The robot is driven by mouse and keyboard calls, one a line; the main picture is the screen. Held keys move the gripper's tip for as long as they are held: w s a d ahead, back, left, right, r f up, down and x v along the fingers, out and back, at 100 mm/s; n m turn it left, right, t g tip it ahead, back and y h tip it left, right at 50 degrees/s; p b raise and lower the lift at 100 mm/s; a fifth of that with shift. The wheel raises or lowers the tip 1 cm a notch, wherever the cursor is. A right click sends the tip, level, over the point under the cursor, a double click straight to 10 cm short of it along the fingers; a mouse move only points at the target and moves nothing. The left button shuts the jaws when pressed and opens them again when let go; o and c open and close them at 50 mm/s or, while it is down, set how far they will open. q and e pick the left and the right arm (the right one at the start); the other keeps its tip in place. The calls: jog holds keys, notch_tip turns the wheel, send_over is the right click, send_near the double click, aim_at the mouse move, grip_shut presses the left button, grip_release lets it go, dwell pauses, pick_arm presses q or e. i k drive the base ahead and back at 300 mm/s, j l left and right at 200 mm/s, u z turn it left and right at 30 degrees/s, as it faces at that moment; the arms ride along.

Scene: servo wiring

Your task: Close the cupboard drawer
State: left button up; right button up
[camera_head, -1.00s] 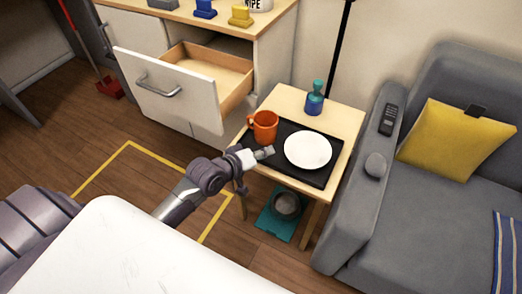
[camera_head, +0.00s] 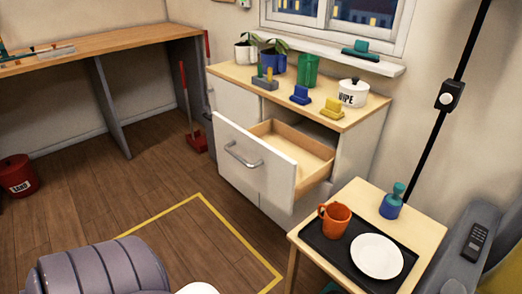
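The cupboard (camera_head: 228,103) stands against the back wall, with a white front and a light wood top. Its drawer (camera_head: 255,160) is pulled well out towards me. The drawer has a white front with a grey bar handle (camera_head: 243,156) and a pale wood inside (camera_head: 297,148) that looks empty. Neither of my grippers is in view.
A side table (camera_head: 426,233) with a black tray (camera_head: 324,246), an orange mug (camera_head: 335,219) and a white plate (camera_head: 377,256) stands right of the drawer. A grey armchair is at the right edge. The floor (camera_head: 150,185) before the drawer is clear, with a yellow taped outline.

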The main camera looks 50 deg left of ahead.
aim_at(283, 163)
jog(key=j+u, duration=0.1)
jog(key=u, duration=0.4)
jog(key=j+u, duration=0.15)
jog(key=u, duration=0.3)
jog(key=j+u, duration=0.1)
jog(key=u, duration=0.4)
